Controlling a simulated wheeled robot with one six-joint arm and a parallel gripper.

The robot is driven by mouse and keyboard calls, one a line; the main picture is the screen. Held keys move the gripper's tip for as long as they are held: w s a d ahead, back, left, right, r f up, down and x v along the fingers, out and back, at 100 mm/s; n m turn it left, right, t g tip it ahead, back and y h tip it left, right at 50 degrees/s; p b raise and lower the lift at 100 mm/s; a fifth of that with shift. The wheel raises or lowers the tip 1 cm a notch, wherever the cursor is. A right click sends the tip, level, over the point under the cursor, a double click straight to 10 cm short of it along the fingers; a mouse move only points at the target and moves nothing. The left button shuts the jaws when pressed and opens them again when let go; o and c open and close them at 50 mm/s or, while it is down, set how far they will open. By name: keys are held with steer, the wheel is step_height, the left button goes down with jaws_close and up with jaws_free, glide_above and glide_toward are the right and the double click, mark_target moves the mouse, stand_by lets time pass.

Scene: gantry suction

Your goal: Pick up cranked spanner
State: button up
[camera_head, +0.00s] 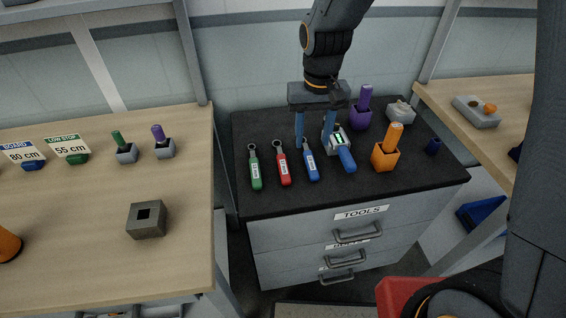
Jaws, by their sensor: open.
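Several spanners lie side by side on the black top of the tool cabinet (290,203): a green one (255,172), a red one (283,166) and a blue one (311,166), each with a pale label on its handle. Another blue-handled tool (346,158) lies to their right, its far end at a grey piece. I cannot tell from the picture which is the cranked spanner. My gripper (314,140) points down, open, with its fingers around the far end of the blue spanner in the picture. The fingers partly hide that end, and contact cannot be told.
An orange holder (385,158) and a purple holder (361,117) stand to the right on the cabinet. A grey block (147,219) is on the left wooden bench (75,240). Another bench (478,93) is at right. The cabinet top's front strip is clear.

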glide_toward(283, 162)
steer(key=shift+w+d+f+n, duration=0.2)
steer(key=shift+w+f+n, duration=0.05)
steer(key=shift+w+n, duration=0.05)
steer(key=shift+a+f, duration=0.2)
steer(key=shift+s+a+f+p, duration=0.1)
steer(key=shift+f+p, duration=0.75)
steer(key=shift+f, duration=0.95)
steer(key=shift+s+a+f+p, duration=0.1)
steer(key=shift+f+p, duration=0.7)
steer(key=shift+f, duration=1.05)
jaws_close()
